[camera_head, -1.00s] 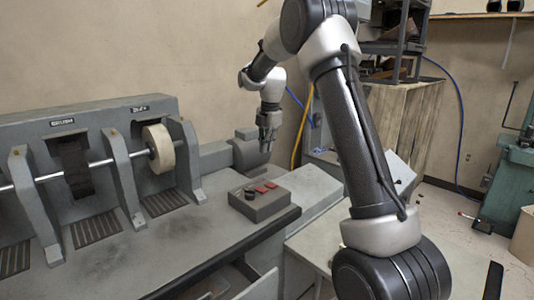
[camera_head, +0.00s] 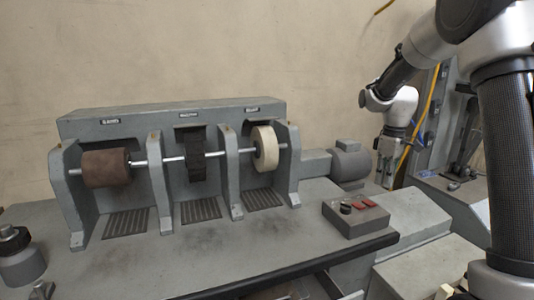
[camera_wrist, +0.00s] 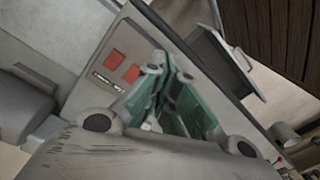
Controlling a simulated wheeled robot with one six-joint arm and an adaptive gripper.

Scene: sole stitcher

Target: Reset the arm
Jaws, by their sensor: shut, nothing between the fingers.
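My gripper (camera_head: 387,172) hangs from my arm at the right side of the head view, fingers pointing down, to the right of the grey motor of the grinding machine. It is apart from the machine in that view. In the wrist view my gripper (camera_wrist: 166,118) shows green-padded fingers that come together, with nothing held between them. My arm is raised and bent along the right edge of the head view.
A grey bench machine (camera_head: 90,125) with several wheels on a shaft stands left of my arm. A control box (camera_head: 357,217) with red buttons sits at its front right. A bottle (camera_head: 20,262) stands at far left. A yellow hose (camera_head: 424,120) hangs behind my arm.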

